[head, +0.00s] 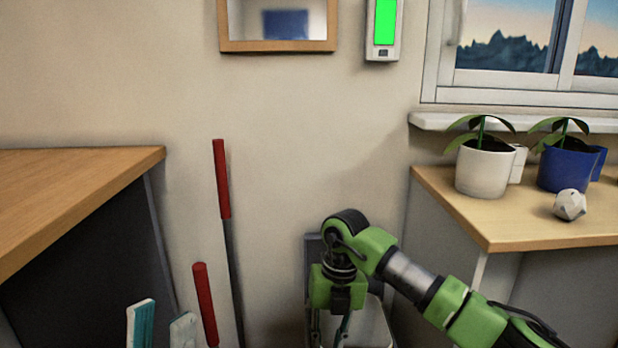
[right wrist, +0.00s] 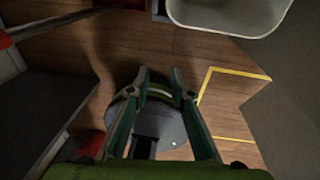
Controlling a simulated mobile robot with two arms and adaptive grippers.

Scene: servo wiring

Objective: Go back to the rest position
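My left gripper (head: 161,318) shows at the bottom left of the head view. Its two pale and teal fingers point up and stand apart, with nothing between them. My right arm comes in from the right, and its green gripper (head: 331,330) hangs downward in front of a pale bin (head: 372,325); its fingertips are cut off by the lower edge. In the right wrist view the right gripper (right wrist: 160,76) has its two fingers apart and empty, above the floor and a round grey disc (right wrist: 172,128).
A wooden worktop (head: 70,190) is at left, beside red-handled tools (head: 221,180) against the wall. A counter (head: 490,220) at right bears a white pot (head: 483,172), a blue pot (head: 565,170) and a white faceted object (head: 569,205). Yellow tape (right wrist: 235,72) marks the floor.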

